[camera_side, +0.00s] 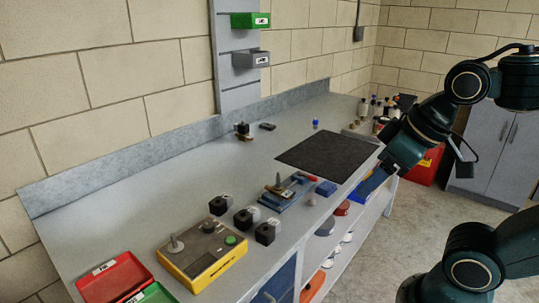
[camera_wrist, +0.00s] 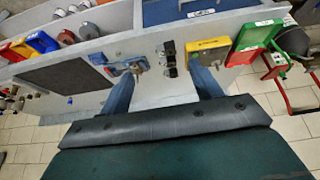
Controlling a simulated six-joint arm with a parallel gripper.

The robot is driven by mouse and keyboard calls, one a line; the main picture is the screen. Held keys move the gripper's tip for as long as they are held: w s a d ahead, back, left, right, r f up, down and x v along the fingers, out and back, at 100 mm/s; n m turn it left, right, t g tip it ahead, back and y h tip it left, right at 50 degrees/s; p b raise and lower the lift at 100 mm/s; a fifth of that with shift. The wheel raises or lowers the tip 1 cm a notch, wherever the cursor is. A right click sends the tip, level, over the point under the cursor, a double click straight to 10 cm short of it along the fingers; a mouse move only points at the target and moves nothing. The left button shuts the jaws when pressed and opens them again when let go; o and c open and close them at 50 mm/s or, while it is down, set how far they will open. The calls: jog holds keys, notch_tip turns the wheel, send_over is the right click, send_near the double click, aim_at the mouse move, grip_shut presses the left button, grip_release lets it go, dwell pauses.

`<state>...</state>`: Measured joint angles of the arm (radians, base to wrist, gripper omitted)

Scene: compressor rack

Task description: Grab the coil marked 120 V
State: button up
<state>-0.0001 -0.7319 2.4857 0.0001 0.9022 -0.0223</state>
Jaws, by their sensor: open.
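Three small black cube-shaped coils with pale labels stand in a row on the grey bench in the side view: a far one (camera_side: 220,205), a middle one (camera_side: 243,218) and a near one (camera_side: 267,232). Their markings are too small to read, so I cannot tell which is 120 V. The wrist view also shows the row of black coils (camera_wrist: 171,58), beyond and between my two blue fingers. My gripper (camera_side: 364,192) is open and empty, near the bench's front edge, right of the coils and apart from them. It also shows in the wrist view (camera_wrist: 162,72).
A yellow tester box (camera_side: 205,252) stands left of the coils, with red (camera_side: 112,278) and green (camera_side: 152,294) trays beyond. A blue vise (camera_side: 284,193) stands right of the coils, before a black mat (camera_side: 328,155). Bench behind the coils is mostly clear.

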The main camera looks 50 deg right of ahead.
jog(key=w+r+n+g, duration=0.15)
jog(key=w+n, duration=0.25)
jog(key=w, duration=0.4)
jog(key=n+g, duration=0.4)
jog(key=n, duration=0.9)
send_over(247, 212)
notch_tip(247, 212, down, 13)
jog(key=f, duration=0.8)
jog(key=shift+s+a, duration=0.15)
jog(key=shift+s, duration=0.1)
jog(key=shift+f, duration=0.25)
jog(key=shift+f, duration=0.15)
jog(key=shift+w+f, duration=0.2)
jog(key=shift+f, duration=2.25)
